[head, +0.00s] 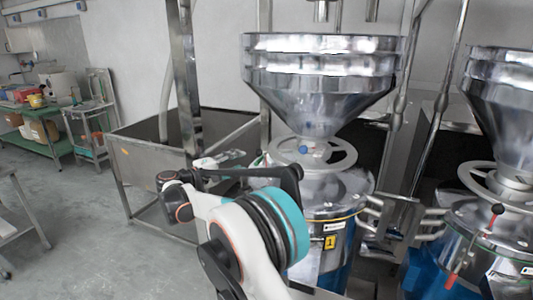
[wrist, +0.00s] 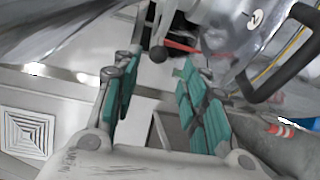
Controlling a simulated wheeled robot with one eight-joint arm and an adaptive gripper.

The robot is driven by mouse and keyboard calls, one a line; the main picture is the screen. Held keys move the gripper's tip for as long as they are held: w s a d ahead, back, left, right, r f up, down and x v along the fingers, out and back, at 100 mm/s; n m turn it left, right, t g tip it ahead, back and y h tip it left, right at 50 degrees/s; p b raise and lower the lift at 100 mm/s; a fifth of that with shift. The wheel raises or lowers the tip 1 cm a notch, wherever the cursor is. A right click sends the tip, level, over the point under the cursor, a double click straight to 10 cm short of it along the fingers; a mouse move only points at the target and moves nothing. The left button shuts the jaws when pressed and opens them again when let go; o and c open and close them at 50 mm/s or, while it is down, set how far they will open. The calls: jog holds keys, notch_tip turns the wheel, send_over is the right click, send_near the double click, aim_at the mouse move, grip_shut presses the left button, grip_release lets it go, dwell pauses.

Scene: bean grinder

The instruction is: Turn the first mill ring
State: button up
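The first mill (head: 330,195) is a shiny metal body with a yellow "1" label, in the middle of the head view. Its grey ring (head: 345,160) is a spoked wheel around the neck below the wide steel hopper (head: 315,85). My arm covers the mill's front left. In the wrist view my gripper (wrist: 157,68) is open, its green-padded fingers spread with nothing held. A lever with a black ball knob (wrist: 158,54) shows beyond the fingertips, near a red rod. I cannot tell from this view whether the fingers touch it. The ring is not clear in the wrist view.
A second mill (head: 490,235) with a similar wheel and a red-handled lever stands at the right. A steel sink (head: 150,160) is behind left. A dark curved handle (wrist: 285,65) lies right of my fingers. Open floor (head: 60,200) is at left.

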aim_at(259, 154)
jog(key=b+x, duration=0.3)
jog(key=x, duration=1)
jog(key=shift+w+d, duration=0.15)
grip_shut()
